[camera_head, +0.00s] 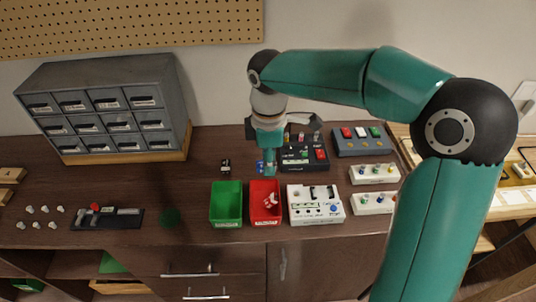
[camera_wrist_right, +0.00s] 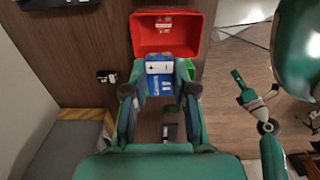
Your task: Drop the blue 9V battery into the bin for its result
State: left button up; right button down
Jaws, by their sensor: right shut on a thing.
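The blue 9V battery (camera_wrist_right: 159,84) is between the fingertips of my right gripper (camera_wrist_right: 158,91) in the right wrist view. In the head view my right gripper (camera_head: 267,152) points down behind the bins, and only a bit of the battery's blue (camera_head: 260,166) shows. The red bin (camera_head: 265,183) has red and white items in it; in the wrist view the red bin (camera_wrist_right: 203,33) lies beyond the battery. The green bin (camera_head: 226,221) stands left of it. In the wrist view a teal arm part (camera_wrist_right: 240,82) at the right may be my left arm; its jaws are unclear.
A black tester (camera_head: 291,168) with coloured parts is just right of my gripper. A white device (camera_head: 315,215) stands right of the red bin. A small dark battery (camera_head: 225,168) lies behind the green bin. A drawer cabinet (camera_head: 187,125) is at the back left.

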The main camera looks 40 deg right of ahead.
jog(key=shift+s+d+f+b, duration=0.1)
jog(key=shift+d+f+b, duration=0.05)
jog(key=shift+f+b, duration=0.65)
jog(key=shift+s+d+f+b, duration=0.1)
jog(key=shift+f+b, duration=0.5)
jog(key=shift+f, duration=0.35)
jog(key=shift+s+d+f+b, duration=0.1)
jog(key=shift+d+f+b, duration=0.05)
jog(key=shift+f+b, duration=0.65)
jog(key=c, duration=0.8)
grip_release()
jog(key=shift+c, duration=0.2)
notch_tip(320, 180, up, 12)
jog(key=shift+f, duration=0.1)
